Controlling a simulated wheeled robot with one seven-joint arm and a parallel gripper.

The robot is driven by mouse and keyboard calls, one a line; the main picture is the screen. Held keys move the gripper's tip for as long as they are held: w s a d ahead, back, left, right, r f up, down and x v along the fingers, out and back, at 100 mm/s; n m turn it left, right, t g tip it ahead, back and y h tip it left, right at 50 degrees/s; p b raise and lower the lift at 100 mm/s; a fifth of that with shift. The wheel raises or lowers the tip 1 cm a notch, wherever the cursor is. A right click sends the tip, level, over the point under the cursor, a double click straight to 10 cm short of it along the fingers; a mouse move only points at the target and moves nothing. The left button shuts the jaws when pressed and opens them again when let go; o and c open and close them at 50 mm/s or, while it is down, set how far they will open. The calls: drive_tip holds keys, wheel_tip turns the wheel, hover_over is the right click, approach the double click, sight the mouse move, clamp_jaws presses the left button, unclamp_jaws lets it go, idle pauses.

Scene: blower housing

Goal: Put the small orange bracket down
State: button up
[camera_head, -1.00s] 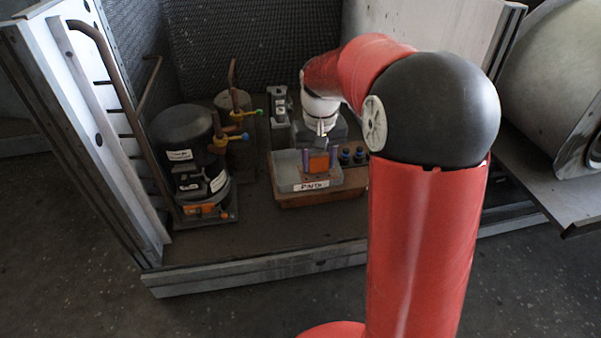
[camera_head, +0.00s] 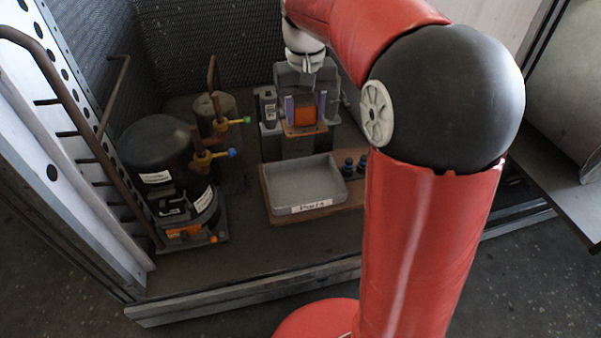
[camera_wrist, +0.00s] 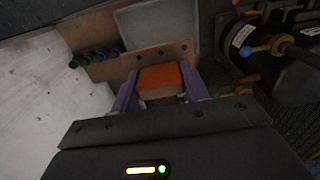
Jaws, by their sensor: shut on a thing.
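The small orange bracket (camera_head: 305,115) is between the two purple fingers of my gripper (camera_head: 305,108) in the head view. The gripper is shut on it, one finger on each side. The bracket's orange face also shows in the wrist view (camera_wrist: 160,77), between the fingers (camera_wrist: 158,92). The bracket is beyond the grey tray (camera_head: 304,183) in the head view. I cannot tell whether its underside touches anything. The tray looks empty and has a white label on its near wall; it also shows in the wrist view (camera_wrist: 157,28).
The tray sits on a brown board (camera_head: 328,208) with dark knobs (camera_head: 350,166) at its right. A black compressor (camera_head: 160,155) and a copper-pipe fitting (camera_head: 204,160) stand to the left. A grey device (camera_head: 268,105) is close left of the gripper. The housing's front rail (camera_head: 250,300) runs along the near edge.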

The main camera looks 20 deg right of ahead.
wheel_tip(320, 180, down, 19)
drive_tip(key=b, duration=0.3)
drive_tip(key=shift+s+f, duration=0.1)
drive_tip(key=shift+f, duration=0.2)
drive_tip(key=o, duration=1)
drive_tip(key=shift+o, duration=0.2)
drive_tip(key=shift+r, duration=0.15)
wheel_tip(320, 180, up, 12)
drive_tip(key=p, duration=0.2)
drive_tip(key=s+r+t, duration=0.1)
drive_tip(key=s+t, duration=0.1)
drive_tip(key=s, duration=0.9)
drive_tip(key=s+r+t, duration=0.2)
drive_tip(key=s+t, duration=0.1)
drive_tip(key=s, duration=0.8)
drive_tip(key=shift+r+t, duration=0.25)
drive_tip(key=shift+t, duration=0.05)
